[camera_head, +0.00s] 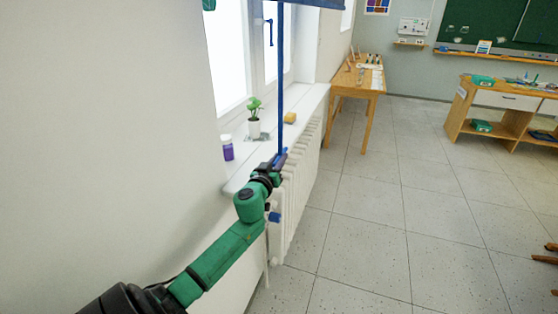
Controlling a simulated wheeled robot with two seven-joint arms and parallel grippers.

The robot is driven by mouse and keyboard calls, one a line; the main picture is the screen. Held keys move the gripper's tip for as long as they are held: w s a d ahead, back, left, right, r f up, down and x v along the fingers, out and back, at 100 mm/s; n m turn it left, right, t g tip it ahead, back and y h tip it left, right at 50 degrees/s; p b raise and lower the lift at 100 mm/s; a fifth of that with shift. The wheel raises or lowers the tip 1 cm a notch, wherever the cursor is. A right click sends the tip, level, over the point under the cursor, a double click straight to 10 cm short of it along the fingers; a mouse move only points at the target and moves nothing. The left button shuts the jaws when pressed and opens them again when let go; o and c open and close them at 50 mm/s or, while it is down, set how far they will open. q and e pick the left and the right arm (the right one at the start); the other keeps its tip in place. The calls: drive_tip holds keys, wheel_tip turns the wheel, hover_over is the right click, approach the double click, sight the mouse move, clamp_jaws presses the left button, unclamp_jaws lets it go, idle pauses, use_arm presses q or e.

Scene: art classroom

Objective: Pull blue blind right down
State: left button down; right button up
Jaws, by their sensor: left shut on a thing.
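The lower edge of the blue blind (316,3) shows at the top of the view, across the upper part of the window. A straight blue pull strip (280,80) hangs from it in front of the window and sill. My left gripper (280,157) is at the strip's lower end, just in front of the sill's edge and above the radiator. It is shut on the strip; its fingers are small and partly hidden. My right gripper is not in view.
A white radiator (297,190) stands below. A wooden table (345,84) is farther back.

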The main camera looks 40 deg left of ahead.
use_arm(q)
wheel_tip(320, 180, down, 4)
drive_tip(key=b, duration=0.2)
drive_tip(key=shift+f+b, duration=0.25)
drive_tip(key=shift+b, duration=0.15)
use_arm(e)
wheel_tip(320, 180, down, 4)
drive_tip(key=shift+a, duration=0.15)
use_arm(q)
drive_tip(key=c, duration=0.8)
unclamp_jaws()
drive_tip(key=shift+s+a, duration=0.1)
drive_tip(key=b+v, duration=0.1)
drive_tip(key=v, duration=1.3)
drive_tip(key=shift+s, duration=0.3)
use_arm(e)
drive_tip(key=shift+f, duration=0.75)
